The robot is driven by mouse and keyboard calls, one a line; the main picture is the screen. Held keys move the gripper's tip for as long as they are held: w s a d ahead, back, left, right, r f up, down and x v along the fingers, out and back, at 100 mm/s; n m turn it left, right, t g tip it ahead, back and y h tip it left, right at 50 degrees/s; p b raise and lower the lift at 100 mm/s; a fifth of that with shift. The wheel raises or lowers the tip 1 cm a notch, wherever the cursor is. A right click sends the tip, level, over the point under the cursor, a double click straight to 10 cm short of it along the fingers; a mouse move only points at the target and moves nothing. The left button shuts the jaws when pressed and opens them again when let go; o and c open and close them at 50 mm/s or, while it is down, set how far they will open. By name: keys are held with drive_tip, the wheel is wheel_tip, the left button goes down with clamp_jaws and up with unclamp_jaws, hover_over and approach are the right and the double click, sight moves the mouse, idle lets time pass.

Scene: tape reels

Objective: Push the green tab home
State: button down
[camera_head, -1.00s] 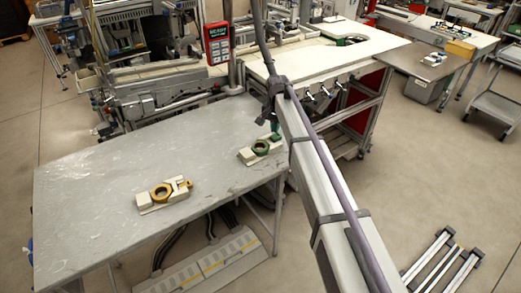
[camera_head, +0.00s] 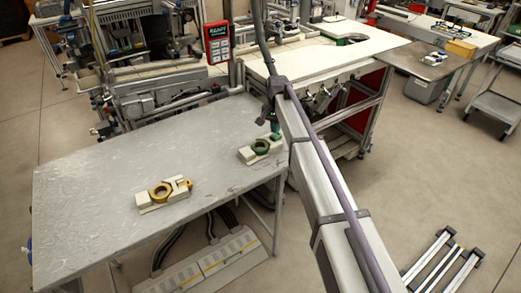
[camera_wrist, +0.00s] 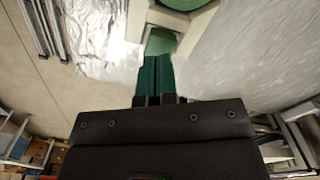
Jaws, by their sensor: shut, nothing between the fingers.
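A green ring-shaped reel (camera_head: 260,147) sits in a pale holder (camera_head: 246,155) near the right edge of the grey table. In the wrist view, part of the green reel (camera_wrist: 183,6) shows at the top, with the pale holder (camera_wrist: 196,34) around it. The green tab (camera_wrist: 160,41) lies in the holder's gap, facing my fingers. My gripper (camera_wrist: 156,58) has dark green fingers held together and empty. Their tips overlap the tab's near end in the picture; I cannot tell whether they touch. In the head view my gripper (camera_head: 275,134) is at the holder's right side.
A second pale holder with a yellow reel (camera_head: 160,192) lies farther left on the grey table (camera_head: 90,190). A red display unit (camera_head: 217,43) stands behind the table. The white-topped bench (camera_head: 320,60) is close behind my arm. The table's left part is clear.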

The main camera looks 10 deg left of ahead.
drive_tip(key=shift+f+b, duration=1)
drive_tip(key=shift+f, duration=0.05)
idle(0.9)
wheel_tip(320, 180, up, 7)
drive_tip(key=p, duration=0.7)
drive_tip(key=shift+r, duration=0.15)
